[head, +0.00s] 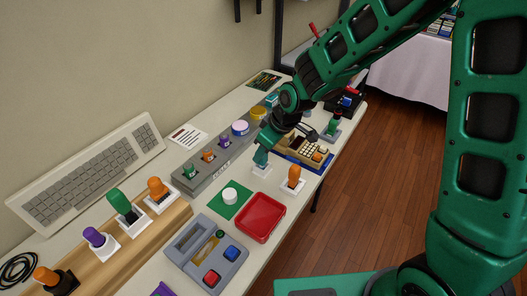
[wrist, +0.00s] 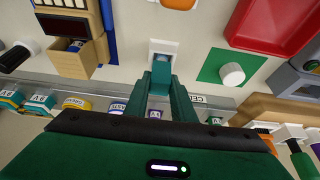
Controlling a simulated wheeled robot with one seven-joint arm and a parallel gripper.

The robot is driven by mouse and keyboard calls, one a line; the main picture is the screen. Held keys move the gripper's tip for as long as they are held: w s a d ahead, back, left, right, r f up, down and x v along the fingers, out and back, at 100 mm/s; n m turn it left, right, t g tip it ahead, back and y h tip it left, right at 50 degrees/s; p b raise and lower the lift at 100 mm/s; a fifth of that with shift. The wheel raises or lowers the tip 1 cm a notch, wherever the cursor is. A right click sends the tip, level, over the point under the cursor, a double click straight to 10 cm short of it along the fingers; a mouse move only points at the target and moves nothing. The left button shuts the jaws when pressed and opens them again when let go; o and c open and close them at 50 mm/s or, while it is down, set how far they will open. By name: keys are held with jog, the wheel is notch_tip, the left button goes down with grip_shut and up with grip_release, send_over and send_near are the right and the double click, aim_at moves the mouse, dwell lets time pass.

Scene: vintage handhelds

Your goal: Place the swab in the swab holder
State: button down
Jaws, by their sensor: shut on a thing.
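My gripper (wrist: 161,82) points down at the table and is shut on a small piece with a white square base (wrist: 163,48) and a bluish middle. Its top is mostly hidden by the fingers. In the head view its white base (head: 261,171) shows just under my gripper (head: 262,157), at or near the table top; I cannot tell whether it touches. I cannot tell for sure that this piece is the swab. No holder is clearly marked as the swab holder; a long grey rack (head: 211,170) with several coloured pieces stands just left of my gripper.
A red tray (head: 261,217), a green mat (head: 222,207) with a white cylinder (head: 230,195), and an orange-topped piece (head: 294,176) stand close by. A grey console (head: 180,256), wooden rack (head: 150,237) and keyboard (head: 87,172) are nearer. A tan keypad device (head: 305,150) is behind.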

jog(key=c, duration=1.5)
grip_release()
jog(key=v, duration=1.2)
jog(key=s+d+r+m+h, duration=0.2)
jog(key=s+d+m, duration=0.2)
jog(key=d, duration=0.8)
jog(key=s+d+r+m+h, duration=0.1)
jog(key=s+d+m, duration=0.4)
jog(key=d, duration=0.7)
jog(key=s+d+m+g, duration=0.1)
jog(key=s+d+m, duration=0.1)
jog(key=s, duration=0.3)
jog(key=s+d+m+g, duration=0.1)
jog(key=s+d+m, duration=0.2)
jog(key=s, duration=0.3)
jog(key=s+d+m, duration=0.2)
jog(key=s+d, duration=0.3)
jog(key=shift+s+r+m+g, duration=0.25)
jog(key=shift+m+g, duration=0.15)
